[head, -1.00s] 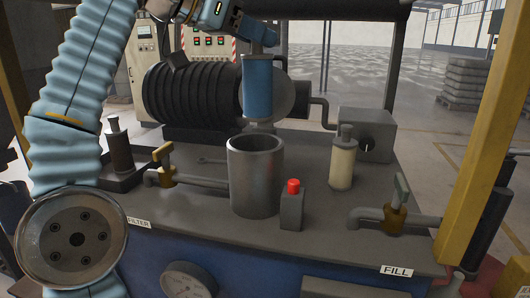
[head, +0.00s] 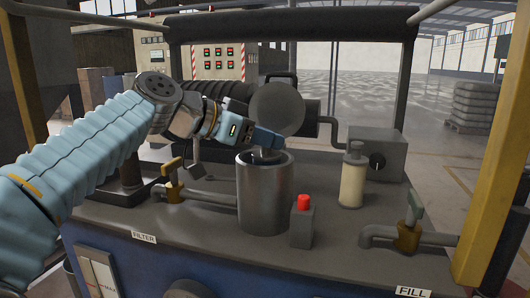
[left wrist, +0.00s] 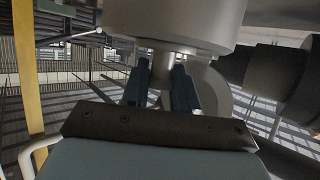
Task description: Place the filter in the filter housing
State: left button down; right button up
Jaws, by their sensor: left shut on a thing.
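The filter housing (head: 264,195) is an open grey metal cylinder standing on the machine's deck. My left gripper (head: 267,143) is at its mouth, coming in from the left, shut on the filter's thin top stem (head: 266,153). How deep the filter sits cannot be seen. My right gripper is not in view.
A box with a red button (head: 303,222) stands close at the housing's right. A cream cylinder (head: 352,182) stands farther right. Valve taps are at the left (head: 174,180) and right (head: 408,225). A dark ribbed motor and a grey box (head: 378,155) are behind.

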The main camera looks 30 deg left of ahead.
pick_arm(q)
jog(key=shift+f, duration=0.95)
jog(key=shift+f+b, duration=0.2)
jog(key=shift+b, duration=0.1)
jog(key=c, duration=1.1)
grip_release()
jog(key=shift+c, duration=0.2)
jog(key=shift+r+p, duration=0.35)
jog(key=shift+p, duration=0.05)
jog(key=b+v, duration=0.1)
jog(key=v, duration=1.1)
jog(key=shift+f, duration=0.2)
